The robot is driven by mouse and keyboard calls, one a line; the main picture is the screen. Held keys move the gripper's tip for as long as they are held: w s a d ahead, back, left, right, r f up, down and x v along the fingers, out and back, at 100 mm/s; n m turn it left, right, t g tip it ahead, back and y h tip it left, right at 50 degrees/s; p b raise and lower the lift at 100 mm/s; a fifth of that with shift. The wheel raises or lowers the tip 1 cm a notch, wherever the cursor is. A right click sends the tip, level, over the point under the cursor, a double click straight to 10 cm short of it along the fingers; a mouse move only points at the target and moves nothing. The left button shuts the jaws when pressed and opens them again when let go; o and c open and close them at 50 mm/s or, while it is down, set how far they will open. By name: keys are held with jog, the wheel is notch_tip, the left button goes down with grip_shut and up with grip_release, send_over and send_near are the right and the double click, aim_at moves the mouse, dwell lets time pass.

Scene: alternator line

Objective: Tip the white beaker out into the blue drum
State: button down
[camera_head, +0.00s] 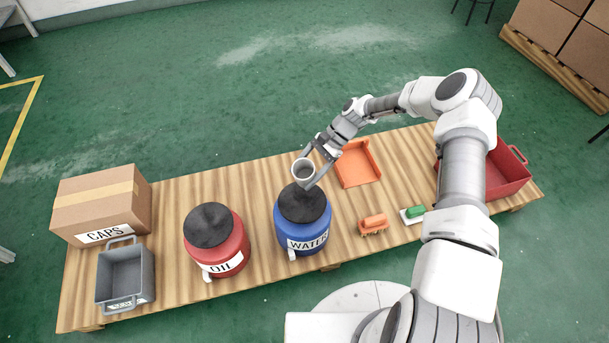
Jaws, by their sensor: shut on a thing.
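The white beaker (303,170) is held by my gripper (312,166), which is shut on it. The beaker looks upright, with its open mouth facing up, and its inside looks grey; I cannot tell what it holds. It shows above the back part of the blue drum (293,232). The drum stands on the wooden table, has a dark top (303,203) and a label reading WATER. I cannot tell the height between the beaker and the drum.
A red drum (217,252) labelled OIL stands left of the blue one. A cardboard box (100,203) and grey bin (125,275) are at the left. An orange tray (357,165), orange block (373,224), green item (414,212) and red crate (508,175) are to the right.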

jog(key=shift+m+g+y+b, duration=0.3)
jog(key=shift+g+y+b, duration=0.2)
jog(key=shift+g+b, duration=0.55)
jog(key=shift+r+g+y, duration=0.3)
jog(key=shift+g+y, duration=0.1)
jog(key=shift+g, duration=0.05)
jog(key=shift+r+m, duration=0.15)
jog(key=shift+m, duration=0.15)
jog(key=w+d+r+m+t+p, duration=0.1)
jog(key=w+r+m+t+p, duration=0.3)
jog(key=r+m+t+p, duration=0.5)
jog(key=w+d+r+m+t+p, duration=0.1)
jog(key=w+r+m+t+p, duration=0.2)
jog(key=r+m+t+p, duration=0.55)
jog(key=s+d+r+m+h+p, duration=0.1)
jog(key=d+r+m+h+p, duration=0.1)
jog(key=r, duration=0.6)
jog(key=s+d+r+m+t+h+p, duration=0.1)
jog(key=s+d+r+m+h+p, duration=0.1)
jog(key=r, duration=0.7)
jog(key=s+d+r+m+t+h+p, duration=0.1)
jog(key=d+r+m+h+p, duration=0.3)
jog(key=d+r, duration=0.4)
jog(key=r+h+p, duration=0.1)
jog(key=p, duration=0.1)
jog(key=shift+s+r+h+p, duration=0.25)
jog(key=shift+s+h+p, duration=0.05)
jog(key=shift+s+p, duration=0.1)
jog(key=shift+s, duration=0.1)
